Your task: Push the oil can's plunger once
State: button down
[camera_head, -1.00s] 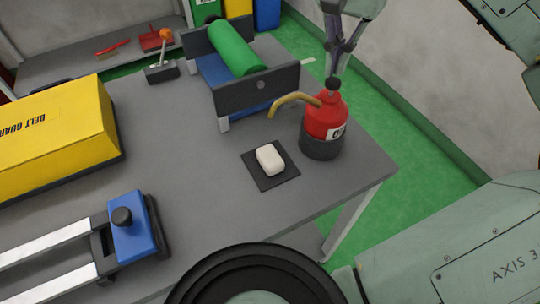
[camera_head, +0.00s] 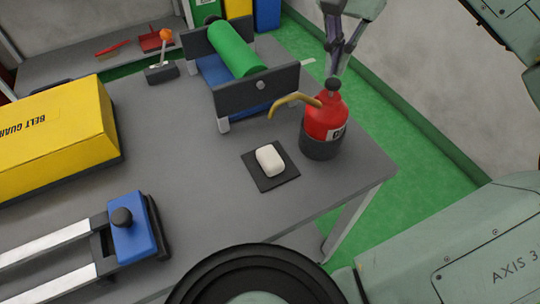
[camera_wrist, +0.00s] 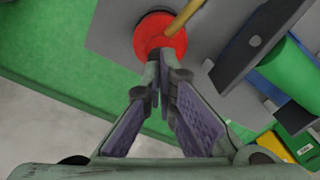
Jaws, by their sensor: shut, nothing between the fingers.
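The red oil can (camera_head: 326,115) stands upright on a dark base near the right edge of the grey table, its brass spout (camera_head: 285,101) pointing left. Its black plunger knob (camera_head: 332,85) is on top. My gripper (camera_head: 334,74) comes down from above, shut and empty, with its fingertips at the knob; they appear to touch it. In the wrist view, the shut fingertips of my gripper (camera_wrist: 160,56) lie over the near side of the red can top (camera_wrist: 147,33). The knob is hidden behind them there.
A white block (camera_head: 270,160) lies on a dark pad left of the can. A green roller (camera_head: 235,50) on a dark-sided stand is behind it. A yellow belt guard (camera_head: 60,135) and a blue slide block (camera_head: 135,230) are further left.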

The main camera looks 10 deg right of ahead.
aim_at(334, 82)
jog(key=shift+f, duration=0.2)
jog(key=shift+f+b, duration=1.05)
jog(key=shift+f, duration=0.45)
jog(key=shift+r, duration=0.15)
jog(key=shift+r+p, duration=1.5)
jog(key=shift+r, duration=0.05)
notch_tip(334, 82, up, 6)
jog(key=p, duration=0.5)
jog(key=shift+p, duration=0.35)
